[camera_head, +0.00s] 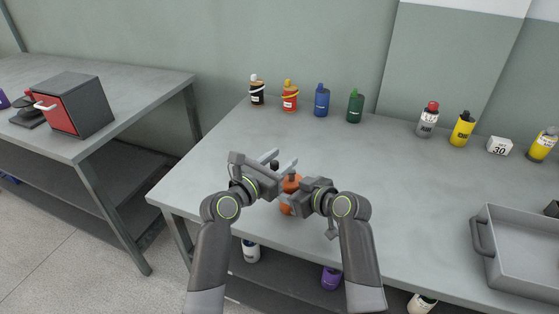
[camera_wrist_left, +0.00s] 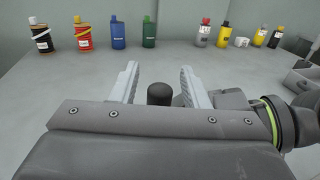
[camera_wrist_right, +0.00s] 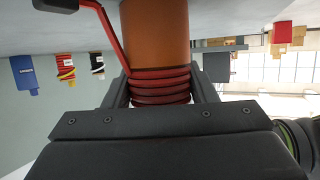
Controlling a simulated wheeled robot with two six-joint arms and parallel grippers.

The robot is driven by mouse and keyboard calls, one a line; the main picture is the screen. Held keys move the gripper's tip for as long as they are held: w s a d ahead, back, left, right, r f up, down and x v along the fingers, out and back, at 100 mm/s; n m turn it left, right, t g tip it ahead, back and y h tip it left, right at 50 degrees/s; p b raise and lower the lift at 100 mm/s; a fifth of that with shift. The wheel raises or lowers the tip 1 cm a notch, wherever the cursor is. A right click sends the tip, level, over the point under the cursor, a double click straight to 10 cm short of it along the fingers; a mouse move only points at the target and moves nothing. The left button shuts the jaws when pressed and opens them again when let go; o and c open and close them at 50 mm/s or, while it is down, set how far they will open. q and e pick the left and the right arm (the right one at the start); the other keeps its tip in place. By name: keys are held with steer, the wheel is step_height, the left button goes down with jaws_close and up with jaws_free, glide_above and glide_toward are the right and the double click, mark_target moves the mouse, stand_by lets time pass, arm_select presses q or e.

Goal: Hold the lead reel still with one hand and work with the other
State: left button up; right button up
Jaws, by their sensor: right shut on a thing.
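The lead reel is an orange cylinder (camera_head: 291,183) on the near part of the table, partly hidden by my grippers. In the right wrist view its orange body (camera_wrist_right: 155,35) carries several turns of red lead (camera_wrist_right: 160,86). My right gripper (camera_head: 292,198) is shut on the reel at these turns. A loose stretch of red lead runs from the turns to a black end piece (camera_wrist_right: 56,5).
Several bottles line the table's back, among them a blue one (camera_head: 321,100) and a green one (camera_head: 355,106). A grey tray (camera_head: 480,238) stands at the right. The table's middle is clear. A red-fronted box (camera_head: 75,104) sits on another table at left.

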arm_select(q)
steer(key=shift+s, duration=0.1)
steer(key=v, duration=1.2)
steer(key=shift+c, duration=0.2)
steer(key=shift+w+a+m+g+h, duration=1.8)
steer(key=shift+a+m+g+h, duration=0.65)
steer(key=shift+m+g+h, duration=0.85)
steer(key=shift+n+g+y, duration=0.3)
steer(key=x, duration=1.2)
steer(key=shift+c, duration=0.5)
jaws_close()
